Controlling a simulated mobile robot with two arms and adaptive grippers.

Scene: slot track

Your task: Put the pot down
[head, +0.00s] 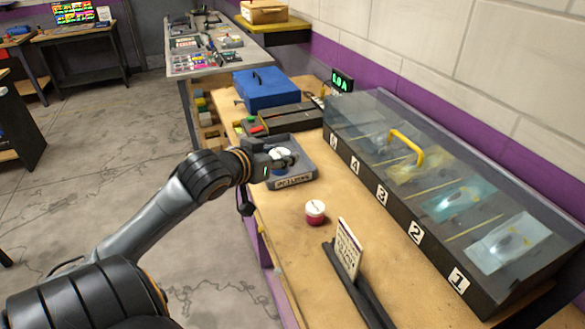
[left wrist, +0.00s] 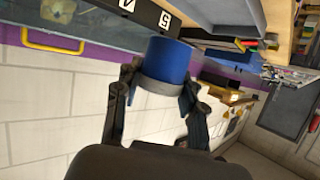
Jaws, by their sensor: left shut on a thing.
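My left gripper (head: 277,163) is shut on a blue pot (head: 281,153) with a pale top, over the grey tray (head: 303,157) with a lettered front label. In the left wrist view the blue pot (left wrist: 168,58) sits between the two fingers of the left gripper (left wrist: 160,92), which close around its grey band. I cannot tell whether the pot touches the tray floor. A red pot with a white lid (head: 315,212) stands upright on the wooden bench (head: 285,235), apart from the gripper. My right gripper is not in view.
A long clear-lidded case (head: 460,275) with slots numbered 1 to 5 and a yellow handle (head: 406,146) lines the right side. A lettered card (head: 348,248) stands in a dark holder near the front. A blue toolbox (head: 270,90) and green display (head: 342,81) are behind the tray.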

